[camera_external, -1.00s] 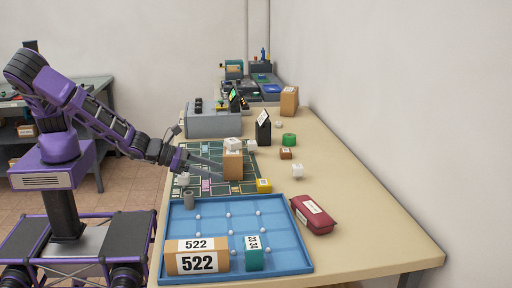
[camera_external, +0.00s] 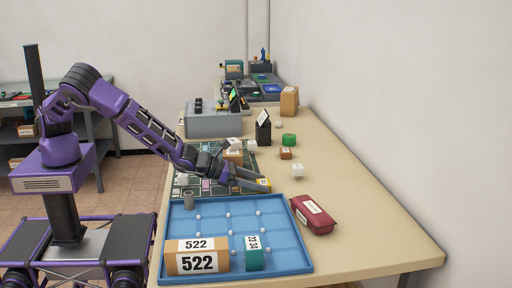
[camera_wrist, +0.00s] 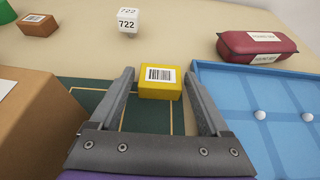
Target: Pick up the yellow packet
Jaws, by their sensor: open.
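The yellow packet (camera_external: 265,183) is a small box with a white barcode label. It sits at the near right edge of the dark green mat (camera_external: 182,216), close to the blue tray. In the wrist view the yellow packet (camera_wrist: 160,82) lies ahead, between the lines of the two fingers. My gripper (camera_wrist: 160,92) is open and empty, with its fingertips close to the packet's near left and right sides. In the external view my gripper (camera_external: 252,182) reaches down over the mat and partly covers the packet. I cannot tell whether the fingers touch it.
The blue tray (camera_external: 288,235) holds a brown 522 box (camera_external: 197,257) and a green box (camera_external: 253,255). A dark red case (camera_external: 312,214) lies beside it. A large brown box (camera_wrist: 30,125) stands close left of my gripper. A white cube (camera_wrist: 128,20) is beyond the packet.

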